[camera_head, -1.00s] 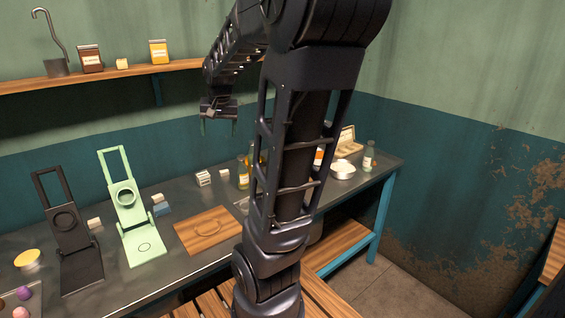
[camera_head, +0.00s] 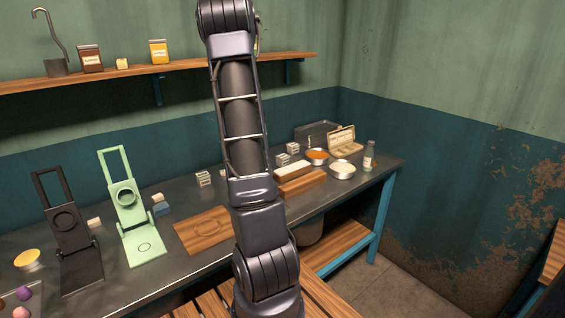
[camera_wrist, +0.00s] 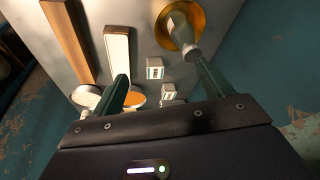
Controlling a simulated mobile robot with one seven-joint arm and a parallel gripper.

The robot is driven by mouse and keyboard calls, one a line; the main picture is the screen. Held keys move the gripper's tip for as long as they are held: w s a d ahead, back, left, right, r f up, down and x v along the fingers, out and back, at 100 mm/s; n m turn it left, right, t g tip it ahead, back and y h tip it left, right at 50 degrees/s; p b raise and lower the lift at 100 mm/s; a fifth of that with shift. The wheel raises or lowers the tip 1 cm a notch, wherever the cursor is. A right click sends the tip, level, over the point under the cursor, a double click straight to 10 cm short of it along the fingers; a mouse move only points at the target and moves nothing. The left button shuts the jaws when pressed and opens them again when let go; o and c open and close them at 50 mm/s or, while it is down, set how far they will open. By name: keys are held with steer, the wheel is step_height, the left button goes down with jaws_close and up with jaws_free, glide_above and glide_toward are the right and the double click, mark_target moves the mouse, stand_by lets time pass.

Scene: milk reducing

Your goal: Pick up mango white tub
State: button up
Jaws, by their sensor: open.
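Several small white block-like tubs stand on the counter. In the head view one (camera_head: 203,178) is left of my arm, and two more (camera_head: 293,148) are to its right. In the wrist view two white tubs with dark labels, a nearer one (camera_wrist: 168,91) and a farther one (camera_wrist: 155,70), lie in the space between my fingers, apart from them. I cannot read the labels, so I cannot tell which is mango. My gripper (camera_wrist: 161,68) is open and empty above the counter. It is not visible in the head view.
In the wrist view, a bottle-like thing (camera_wrist: 182,30) by a golden round dish (camera_wrist: 196,14) is near the right finger. A wooden block (camera_wrist: 68,40), a white-topped block (camera_wrist: 117,45), a white bowl (camera_wrist: 85,97) and an orange-filled bowl (camera_wrist: 135,99) are left. A wooden board (camera_head: 205,230) lies left of my arm.

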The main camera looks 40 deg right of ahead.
mark_target(282, 156)
steer(key=shift+w+d+f+m+g+h, duration=0.3)
steer(key=shift+w+d+f+m, duration=0.3)
steer(key=shift+d+f, duration=2.75)
steer(key=shift+w+d+f+m+g+h, duration=0.3)
steer(key=shift+w+d+f+m, duration=0.35)
steer(key=shift+d+f, duration=2.7)
steer(key=shift+w+d+f+m+g+h, duration=0.25)
steer(key=shift+w+d+f+m, duration=0.35)
steer(key=shift+d+f, duration=2.75)
steer(key=shift+w+a+f, duration=0.15)
steer(key=shift+a+f, duration=0.35)
steer(key=shift+a, duration=0.1)
steer(key=c, duration=1.1)
steer(key=shift+r, duration=0.1)
